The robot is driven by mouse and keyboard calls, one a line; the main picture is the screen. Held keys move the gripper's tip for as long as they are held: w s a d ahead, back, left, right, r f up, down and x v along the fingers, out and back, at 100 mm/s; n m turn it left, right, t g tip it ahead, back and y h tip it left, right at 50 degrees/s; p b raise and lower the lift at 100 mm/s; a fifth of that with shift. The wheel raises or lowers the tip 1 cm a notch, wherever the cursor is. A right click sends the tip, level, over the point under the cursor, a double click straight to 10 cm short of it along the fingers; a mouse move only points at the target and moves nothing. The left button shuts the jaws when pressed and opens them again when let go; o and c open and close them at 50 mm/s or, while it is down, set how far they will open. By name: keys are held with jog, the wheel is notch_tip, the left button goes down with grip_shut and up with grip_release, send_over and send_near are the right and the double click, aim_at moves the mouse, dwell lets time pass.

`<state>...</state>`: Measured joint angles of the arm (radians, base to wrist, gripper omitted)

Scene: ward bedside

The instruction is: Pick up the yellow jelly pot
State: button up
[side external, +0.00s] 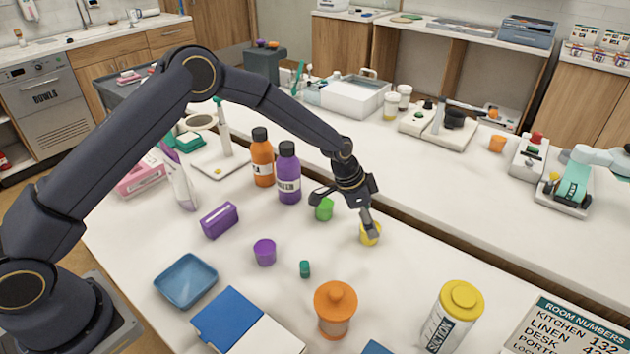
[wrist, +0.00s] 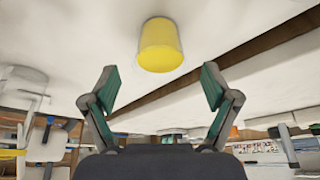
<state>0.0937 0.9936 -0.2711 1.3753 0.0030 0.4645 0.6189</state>
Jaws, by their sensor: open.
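The yellow jelly pot (side external: 367,240) stands on the white table, partly hidden by one finger of my gripper (side external: 345,211). In the wrist view the yellow pot (wrist: 160,46) is beyond the fingertips, centred between the two spread fingers, and apart from them. My gripper (wrist: 160,86) is open and empty. In the side view one finger overlaps the pot, and the other is over a green pot (side external: 324,210); whether either touches cannot be told there.
A purple pot (side external: 264,252), a small teal pot (side external: 305,269) and an orange lidded jar (side external: 335,309) stand nearer. Purple (side external: 289,180) and orange (side external: 262,160) bottles stand to the left, behind. The table's far edge runs behind the yellow pot; table to its right is clear.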

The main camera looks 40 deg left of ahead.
jog(key=x, duration=0.2)
jog(key=shift+w+d+f, duration=0.1)
jog(key=shift+f, duration=0.25)
jog(key=c, duration=1.1)
jog(key=shift+c, duration=0.6)
jog(key=shift+r, duration=0.15)
